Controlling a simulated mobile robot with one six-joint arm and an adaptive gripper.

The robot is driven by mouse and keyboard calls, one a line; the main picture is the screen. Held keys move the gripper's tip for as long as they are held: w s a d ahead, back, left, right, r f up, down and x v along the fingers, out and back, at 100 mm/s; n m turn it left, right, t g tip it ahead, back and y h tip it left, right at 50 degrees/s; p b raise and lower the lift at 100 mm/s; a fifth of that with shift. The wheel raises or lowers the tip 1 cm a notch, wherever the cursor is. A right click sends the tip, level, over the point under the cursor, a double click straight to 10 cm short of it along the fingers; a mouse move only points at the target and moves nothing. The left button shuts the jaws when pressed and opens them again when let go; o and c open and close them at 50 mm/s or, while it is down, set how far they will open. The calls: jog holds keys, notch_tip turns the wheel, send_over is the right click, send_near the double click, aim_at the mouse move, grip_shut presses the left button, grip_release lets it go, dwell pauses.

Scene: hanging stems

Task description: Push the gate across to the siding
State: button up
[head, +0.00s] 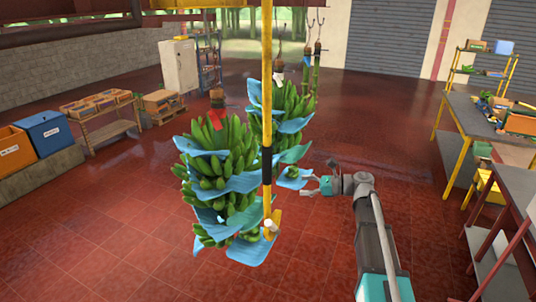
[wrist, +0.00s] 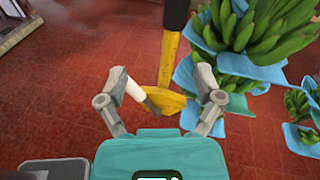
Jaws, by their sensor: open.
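A yellow pole with a black band (head: 266,110) hangs from above, in front of the banana bunches; I take it to be the gate's handle, but the gate itself is not clearly visible. Its lower end has a yellow piece (head: 273,219) and a short white peg. In the wrist view the pole (wrist: 170,55) comes down beyond my gripper (wrist: 162,85), and the white peg (wrist: 135,90) and yellow piece (wrist: 168,102) appear between the fingers. My gripper (head: 308,186) is open and empty, right of the pole in the head view. Contact cannot be told.
Green banana bunches with blue sheets (head: 222,160) hang left of and behind the pole; another bunch (head: 290,112) hangs farther back. A workbench (head: 460,115) stands at right, and blue and orange bins (head: 44,131) at left. The red tiled floor between is mostly clear.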

aim_at(267, 166)
jog(key=shift+m+t+y, duration=0.3)
jog(key=shift+m+y, duration=0.5)
jog(key=shift+m, duration=0.1)
jog(key=r, duration=0.1)
jog(key=w+r, duration=0.1)
jog(key=r, duration=0.1)
jog(key=w+r+p, duration=0.1)
jog(key=shift+d+r, duration=0.15)
jog(key=shift+d, duration=0.25)
jog(key=shift+a, duration=0.1)
jog(key=a, duration=0.4)
jog(key=w+a, duration=0.1)
jog(key=a, duration=0.4)
jog(key=w+a, duration=0.1)
jog(key=a, duration=0.3)
jog(key=shift+a, duration=0.25)
grip_shut()
